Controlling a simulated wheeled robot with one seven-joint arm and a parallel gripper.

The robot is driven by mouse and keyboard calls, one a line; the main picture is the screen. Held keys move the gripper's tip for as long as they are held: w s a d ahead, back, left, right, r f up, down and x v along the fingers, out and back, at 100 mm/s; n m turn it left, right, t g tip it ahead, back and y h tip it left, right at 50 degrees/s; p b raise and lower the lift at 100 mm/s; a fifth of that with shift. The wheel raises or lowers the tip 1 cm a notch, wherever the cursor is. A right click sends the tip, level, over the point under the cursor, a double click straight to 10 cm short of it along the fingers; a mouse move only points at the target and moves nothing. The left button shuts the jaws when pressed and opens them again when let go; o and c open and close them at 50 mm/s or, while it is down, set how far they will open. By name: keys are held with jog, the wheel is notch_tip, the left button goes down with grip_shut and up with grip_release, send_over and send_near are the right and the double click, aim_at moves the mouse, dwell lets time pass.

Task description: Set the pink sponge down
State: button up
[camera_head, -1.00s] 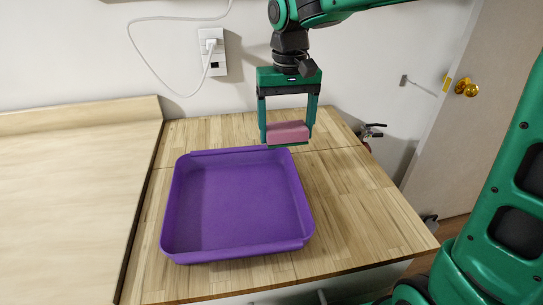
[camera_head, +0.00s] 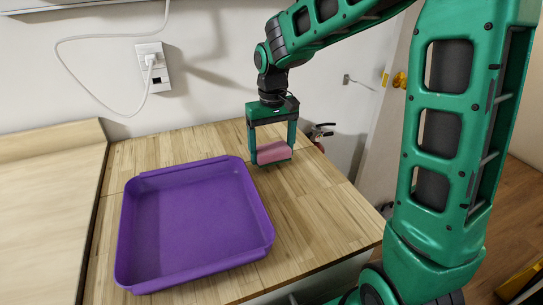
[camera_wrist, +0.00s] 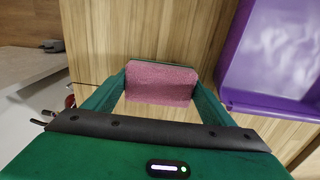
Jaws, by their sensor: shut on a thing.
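The pink sponge (camera_head: 273,152) is held between the two fingers of my gripper (camera_head: 272,158). It also shows between the fingers in the wrist view (camera_wrist: 160,83). My gripper points down over the wooden counter, to the right of the purple tray's far right corner. The sponge is close to the counter surface; I cannot tell whether it touches it.
The purple tray (camera_head: 262,222) stands empty on the wooden counter (camera_head: 310,215), left of my gripper; its edge also shows in the wrist view (camera_wrist: 270,110). A wall outlet with a plugged white cable (camera_head: 153,66) is behind. Bare counter lies right and in front of the gripper.

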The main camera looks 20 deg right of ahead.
aim_at(272, 148)
notch_tip(272, 148, down, 2)
jog(key=shift+f, duration=0.1)
jog(key=o, duration=1)
notch_tip(272, 148, up, 12)
jog(key=shift+r, duration=0.1)
